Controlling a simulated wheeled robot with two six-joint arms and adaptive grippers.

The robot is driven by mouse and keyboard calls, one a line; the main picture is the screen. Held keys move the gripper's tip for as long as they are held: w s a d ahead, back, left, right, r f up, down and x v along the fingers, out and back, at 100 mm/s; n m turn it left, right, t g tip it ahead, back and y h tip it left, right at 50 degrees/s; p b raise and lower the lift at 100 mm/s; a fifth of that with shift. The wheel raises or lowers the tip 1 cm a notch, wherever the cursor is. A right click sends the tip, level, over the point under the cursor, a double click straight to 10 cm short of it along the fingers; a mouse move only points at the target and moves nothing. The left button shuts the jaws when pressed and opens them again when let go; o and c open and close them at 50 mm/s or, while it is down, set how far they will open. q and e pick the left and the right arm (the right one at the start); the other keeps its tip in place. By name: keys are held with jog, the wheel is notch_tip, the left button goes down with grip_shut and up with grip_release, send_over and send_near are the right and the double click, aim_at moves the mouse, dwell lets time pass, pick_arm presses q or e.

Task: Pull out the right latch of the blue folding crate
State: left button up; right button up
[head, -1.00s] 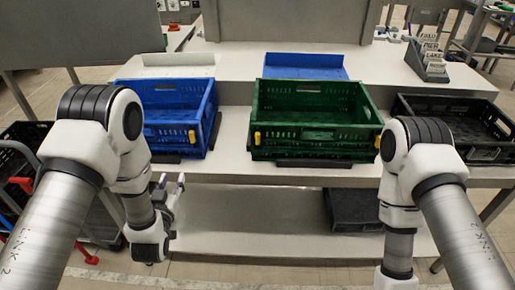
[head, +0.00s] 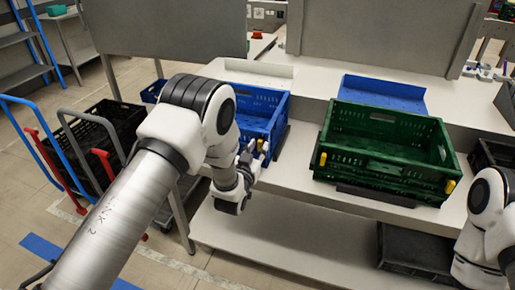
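The blue folding crate (head: 277,112) stands on the work table, left of the green crate, and is partly hidden behind my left arm. I cannot make out its right latch. My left gripper (head: 257,153) is in front of the blue crate's near side, with its two fingers pointing up and spread apart. Nothing shows between the fingers. Whether they touch the crate is unclear. My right gripper is out of the picture; only part of my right arm shows at the lower right.
A green crate (head: 338,135) with yellow latches stands right of the blue one. A black crate (head: 484,153) is at the right edge. A blue tray (head: 383,92) lies behind. At left are a trolley with a black crate (head: 92,140). A lower shelf (head: 290,240) runs beneath.

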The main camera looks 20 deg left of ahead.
pick_arm(q)
jog(key=shift+d, duration=0.1)
grip_shut()
jog(key=shift+s+f, duration=0.1)
jog(key=shift+s, duration=0.15)
jog(key=shift+s+b, duration=0.3)
jog(key=shift+s, duration=0.4)
jog(key=shift+o, duration=2.4)
grip_release()
jog(key=shift+w, duration=0.15)
jog(key=shift+s, duration=0.2)
jog(key=s, duration=1.1)
jog(key=shift+s+a, duration=0.2)
jog(key=shift+s, duration=0.2)
